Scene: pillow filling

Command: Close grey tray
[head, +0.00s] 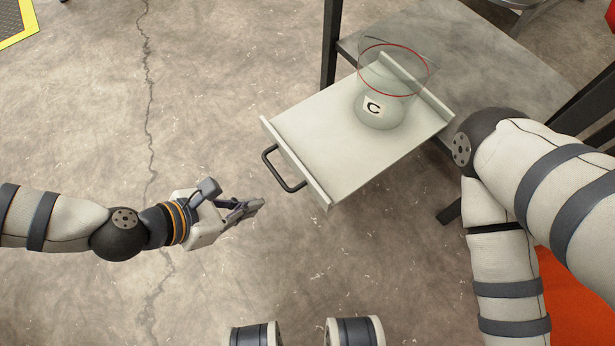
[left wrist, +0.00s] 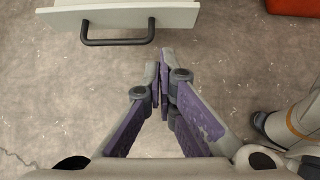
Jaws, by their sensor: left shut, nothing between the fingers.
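The grey tray (head: 335,125) is a drawer pulled out from under a table in the head view. Its dark handle (head: 282,168) is on its front panel, facing my left arm. In the left wrist view the shut fingers (left wrist: 160,72) point toward the handle (left wrist: 118,41), which is ahead and slightly left. My right gripper is not in view; only the right arm shows.
The table (head: 465,45) with dark legs stands at the upper right above the tray. My right arm is close to the tray's right side. A red-orange surface (head: 575,300) is at the lower right.

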